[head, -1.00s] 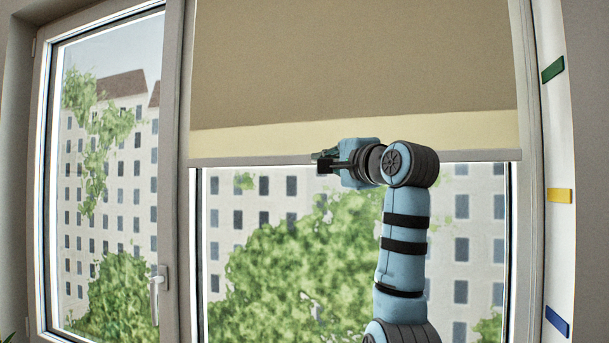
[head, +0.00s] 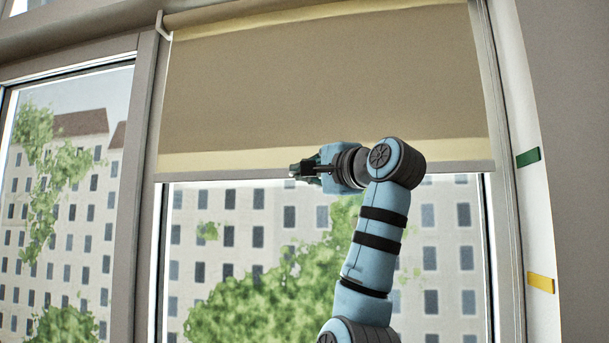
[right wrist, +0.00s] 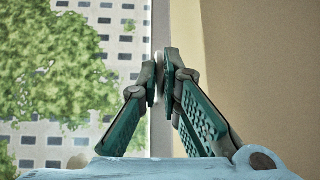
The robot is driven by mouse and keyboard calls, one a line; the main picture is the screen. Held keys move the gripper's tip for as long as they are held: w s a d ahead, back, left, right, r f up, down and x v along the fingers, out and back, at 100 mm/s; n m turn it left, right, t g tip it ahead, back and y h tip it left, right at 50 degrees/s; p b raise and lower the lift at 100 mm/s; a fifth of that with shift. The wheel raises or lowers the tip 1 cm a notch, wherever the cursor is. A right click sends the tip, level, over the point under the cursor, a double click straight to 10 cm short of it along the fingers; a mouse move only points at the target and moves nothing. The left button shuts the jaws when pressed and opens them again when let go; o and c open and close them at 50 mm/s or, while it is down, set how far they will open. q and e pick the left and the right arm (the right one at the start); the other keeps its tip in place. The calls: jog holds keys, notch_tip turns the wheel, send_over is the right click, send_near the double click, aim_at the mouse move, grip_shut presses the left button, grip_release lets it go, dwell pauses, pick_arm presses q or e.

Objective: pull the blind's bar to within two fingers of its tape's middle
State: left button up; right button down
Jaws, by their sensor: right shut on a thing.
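The blind (head: 330,95) is a brown sheet with a cream band near its lower end. Its grey bar (head: 430,170) runs across the bottom edge, almost level. My right gripper (head: 300,170) is shut on the bar, left of its middle. The right wrist view shows the bar (right wrist: 161,22) as a grey strip running between the green fingers (right wrist: 163,78); the grasped part is hidden. On the white strip to the right are a green tape (head: 528,157) and a yellow tape (head: 541,284). The bar's right end appears slightly below the green tape. My left gripper is not in view.
The window frame (head: 505,200) stands between the blind and the tapes. Left of the blind is another window pane (head: 70,200). Trees and a pale building show through the glass. The space below the bar looks clear apart from my right arm.

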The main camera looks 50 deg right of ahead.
jog(key=c, duration=1.8)
grip_release()
jog(key=v, duration=0.7)
jog(key=shift+s+a, duration=0.1)
jog(key=shift+s, duration=0.25)
jog(key=shift+w+f, duration=0.1)
jog(key=shift+w, duration=0.05)
